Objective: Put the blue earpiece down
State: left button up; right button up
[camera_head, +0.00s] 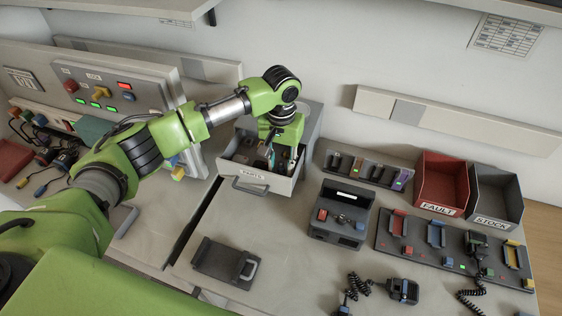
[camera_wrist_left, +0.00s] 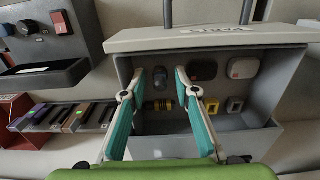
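My left gripper (camera_head: 271,158) points down into the open parts drawer (camera_head: 247,180) in the head view. In the left wrist view its two teal fingers (camera_wrist_left: 160,75) stand apart over the drawer (camera_wrist_left: 285,90), so it is open. A small dark blue-grey piece (camera_wrist_left: 161,79) shows between the fingertips, low in the drawer; it may be the blue earpiece, but I cannot tell for sure. No finger visibly closes on it. In the head view the gripper hides part of the drawer's contents. My right gripper is not in view.
In the drawer lie a yellow-banded piece (camera_wrist_left: 163,104), a dark pad (camera_wrist_left: 203,70), a pale pad with red (camera_wrist_left: 243,68) and small yellow pieces (camera_wrist_left: 210,106). A red FAULT bin (camera_head: 440,180) and a grey STOCK bin (camera_head: 497,190) stand right. The front worktop is partly clear.

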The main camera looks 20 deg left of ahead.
aim_at(281, 162)
pick_arm(q)
jog(key=shift+r, duration=0.15)
notch_tip(281, 162, up, 13)
jog(key=b, duration=0.3)
jog(key=shift+f, duration=0.2)
jog(key=shift+f, duration=0.1)
dwell(0.3)
